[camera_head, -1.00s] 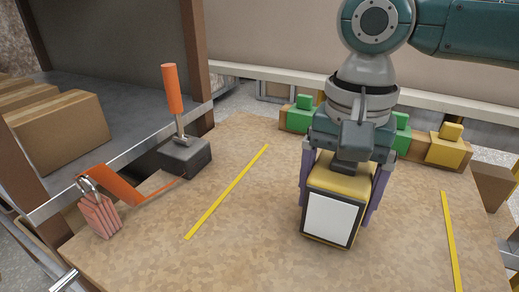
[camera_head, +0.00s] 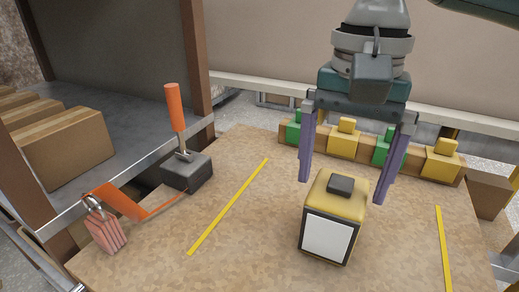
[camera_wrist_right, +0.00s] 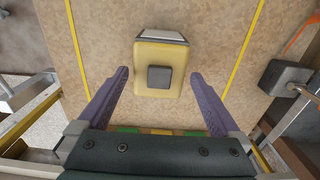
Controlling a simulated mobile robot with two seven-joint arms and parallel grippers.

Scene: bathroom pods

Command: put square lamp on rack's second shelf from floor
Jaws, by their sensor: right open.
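The square lamp (camera_head: 330,236) is a yellow block with a white, dark-framed front panel and a dark square knob on top. It stands upright on the tan speckled table (camera_head: 225,255). It also shows from above in the right wrist view (camera_wrist_right: 160,80). My right gripper (camera_head: 342,190) is open and empty above and a little behind the lamp, with its purple fingers wide apart. In the right wrist view its fingertips (camera_wrist_right: 159,72) lie to either side of the lamp's near end, apart from it. My left gripper is not in view. The rack (camera_head: 140,143) stands at the left, with a grey shelf.
Cardboard boxes (camera_head: 62,148) sit on the rack's shelf. A grey block with an orange handle (camera_head: 187,172) and a pink ribbed item (camera_head: 106,232) are at the table's left. Green and yellow blocks (camera_head: 343,143) line the back. Yellow strips mark the table.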

